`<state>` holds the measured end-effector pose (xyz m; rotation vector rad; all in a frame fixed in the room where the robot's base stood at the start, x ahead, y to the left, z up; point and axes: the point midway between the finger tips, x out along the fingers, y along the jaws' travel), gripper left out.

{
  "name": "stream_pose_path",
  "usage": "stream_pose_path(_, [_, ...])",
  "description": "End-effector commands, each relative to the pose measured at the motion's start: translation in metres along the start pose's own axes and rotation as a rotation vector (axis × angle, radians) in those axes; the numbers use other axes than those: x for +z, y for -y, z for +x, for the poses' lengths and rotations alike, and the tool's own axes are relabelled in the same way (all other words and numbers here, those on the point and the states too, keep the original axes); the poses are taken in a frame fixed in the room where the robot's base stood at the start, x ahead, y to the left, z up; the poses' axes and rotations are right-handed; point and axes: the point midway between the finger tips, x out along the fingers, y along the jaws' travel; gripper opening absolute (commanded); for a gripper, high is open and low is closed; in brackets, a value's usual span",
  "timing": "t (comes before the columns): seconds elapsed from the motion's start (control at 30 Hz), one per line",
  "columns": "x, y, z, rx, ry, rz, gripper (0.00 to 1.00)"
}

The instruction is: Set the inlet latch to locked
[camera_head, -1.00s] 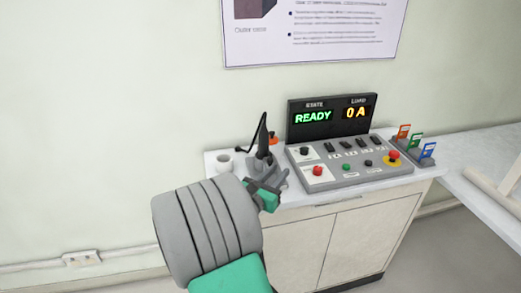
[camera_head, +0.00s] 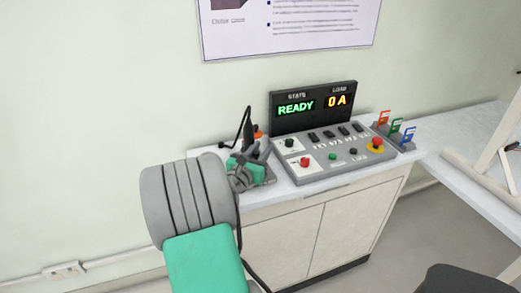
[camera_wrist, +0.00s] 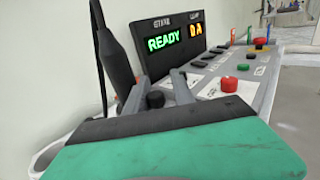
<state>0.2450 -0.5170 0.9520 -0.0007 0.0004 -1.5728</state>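The control console (camera_head: 322,165) stands on the cabinet, its display reading READY and 0 A; it also shows in the wrist view (camera_wrist: 262,98). I cannot tell which control is the inlet latch, as the labels are too small to read. A black knob (camera_head: 290,143) sits at the console's left end on a white plate, with a red button (camera_head: 304,162) in front of it. My gripper (camera_wrist: 155,88) has its two grey fingers apart, and a black knob (camera_wrist: 155,100) shows between them in the wrist view. In the head view my gripper (camera_head: 262,155) is left of the console; contact is unclear.
A dark upright handset-like thing (camera_wrist: 115,60) with a cable stands close left of my fingers. A yellow-based red button (camera_head: 376,144) is at the console's right. A white worktop (camera_head: 475,150) extends right.

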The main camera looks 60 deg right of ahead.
Motion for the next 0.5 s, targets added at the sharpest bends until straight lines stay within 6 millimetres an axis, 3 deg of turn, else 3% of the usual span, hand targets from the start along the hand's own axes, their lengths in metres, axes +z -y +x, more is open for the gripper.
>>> stream_pose_path(0.07, [-0.0001, 0.0000, -0.0003, 0.000, 0.000, 0.000, 0.29])
stream_pose_path(0.4, [0.0000, -0.0002, -0.0008, 0.000, 0.000, -0.001, 0.01])
stream_pose_path(0.5, [0.0000, 0.0000, -0.0007, 0.000, 0.000, -0.001, 0.00])
